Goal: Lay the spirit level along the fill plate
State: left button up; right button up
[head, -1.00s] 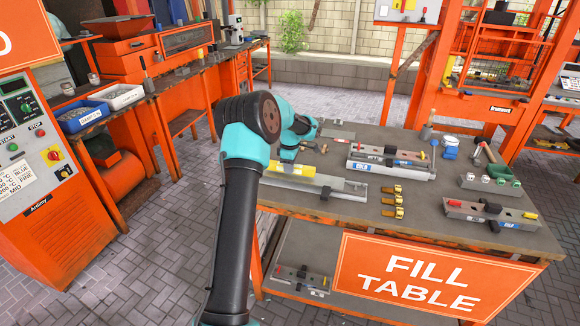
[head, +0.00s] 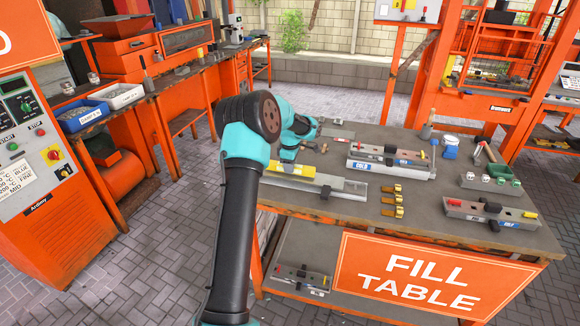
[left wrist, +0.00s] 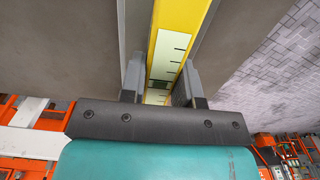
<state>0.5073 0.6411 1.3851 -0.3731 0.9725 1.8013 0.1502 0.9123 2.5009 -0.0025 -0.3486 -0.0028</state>
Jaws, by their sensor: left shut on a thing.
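The yellow spirit level (head: 294,171) lies at the left front of the work table, along a long grey metal plate (head: 350,189), which I take for the fill plate. The level appears to rest on it or just above; I cannot tell which. In the left wrist view the yellow level (left wrist: 177,22), with its pale marked scale, runs between the fingers of my left gripper (left wrist: 160,88), which is shut on it. A grey strip shows beside the level there. In the head view my arm hides the level's left end and most of the gripper. My right gripper is not in view.
On the table (head: 335,213) stand a grey mould (head: 390,163), brass pieces (head: 393,202), a second mould (head: 490,214), a green tray (head: 503,174) and a blue-and-white pot (head: 450,148).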

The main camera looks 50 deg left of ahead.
pick_arm(q)
jog(key=shift+f, duration=0.35)
dwell(0.4)
jog(key=o, duration=1.5)
jog(key=shift+r, duration=3.55)
